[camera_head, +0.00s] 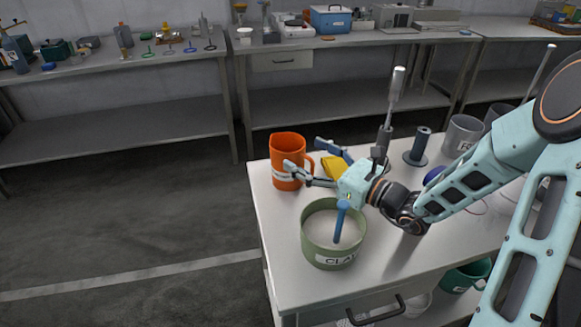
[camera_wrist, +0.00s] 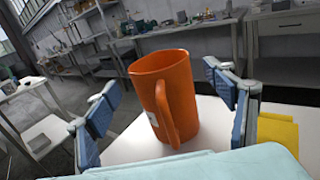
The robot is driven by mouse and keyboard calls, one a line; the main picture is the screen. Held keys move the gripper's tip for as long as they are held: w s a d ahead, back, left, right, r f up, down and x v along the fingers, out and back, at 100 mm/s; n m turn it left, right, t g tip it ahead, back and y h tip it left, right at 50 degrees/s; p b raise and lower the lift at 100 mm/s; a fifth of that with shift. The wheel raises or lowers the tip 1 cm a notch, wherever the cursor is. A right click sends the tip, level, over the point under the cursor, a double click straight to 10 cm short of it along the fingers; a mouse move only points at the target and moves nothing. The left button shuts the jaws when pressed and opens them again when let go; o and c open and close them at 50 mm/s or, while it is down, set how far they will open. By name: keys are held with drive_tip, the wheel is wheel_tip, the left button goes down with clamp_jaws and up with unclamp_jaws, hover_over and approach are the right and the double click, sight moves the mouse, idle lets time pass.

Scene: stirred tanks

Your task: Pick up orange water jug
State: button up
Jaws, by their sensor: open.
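The orange water jug (camera_head: 287,150) stands upright at the far left corner of the white table (camera_head: 290,283). It has a white label low on its side. In the wrist view the orange jug (camera_wrist: 178,88) is between the two finger lines, its handle facing the camera. My gripper (camera_head: 315,160) is open beside the jug, with one finger near its label and the other behind to the right. In the wrist view my gripper (camera_wrist: 165,115) shows its blue pads apart, with space on both sides of the jug. I cannot tell whether a finger touches it.
A green pot (camera_head: 318,243) with a blue-handled tool stands below my gripper. A yellow block (camera_head: 334,168) lies right of the jug. Benches with equipment line the wall.

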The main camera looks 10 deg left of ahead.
sight(275, 138)
drive_tip(key=shift+x, duration=2.75)
drive_tip(key=shift+r, duration=0.15)
drive_tip(key=c, duration=1.7)
drive_tip(key=shift+o, duration=0.2)
